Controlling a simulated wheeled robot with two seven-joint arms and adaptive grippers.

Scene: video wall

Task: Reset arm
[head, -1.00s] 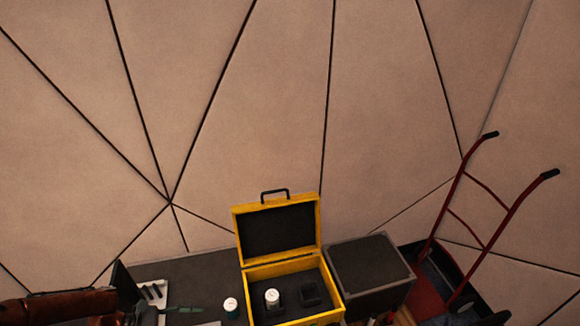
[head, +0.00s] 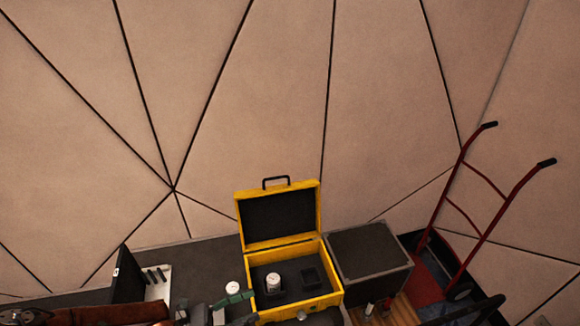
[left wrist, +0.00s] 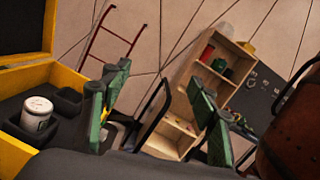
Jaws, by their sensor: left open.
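My left gripper (head: 236,299) is low in the head view, at the front left of the open yellow case (head: 281,244). In the left wrist view its two green fingers (left wrist: 155,115) stand wide apart with nothing between them. A white-lidded jar (head: 273,279) sits in the case's dark foam, beside an empty square slot; the jar also shows in the left wrist view (left wrist: 37,115). A second white-lidded jar (head: 232,287) stands left of the case, partly hidden by the green fingers. My right gripper is not in view.
A grey-edged black box (head: 369,250) stands right of the case. A red hand truck (head: 470,205) leans further right. A dark upright panel and white tray (head: 158,288) are at the left. The left wrist view shows a wooden shelf (left wrist: 220,85).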

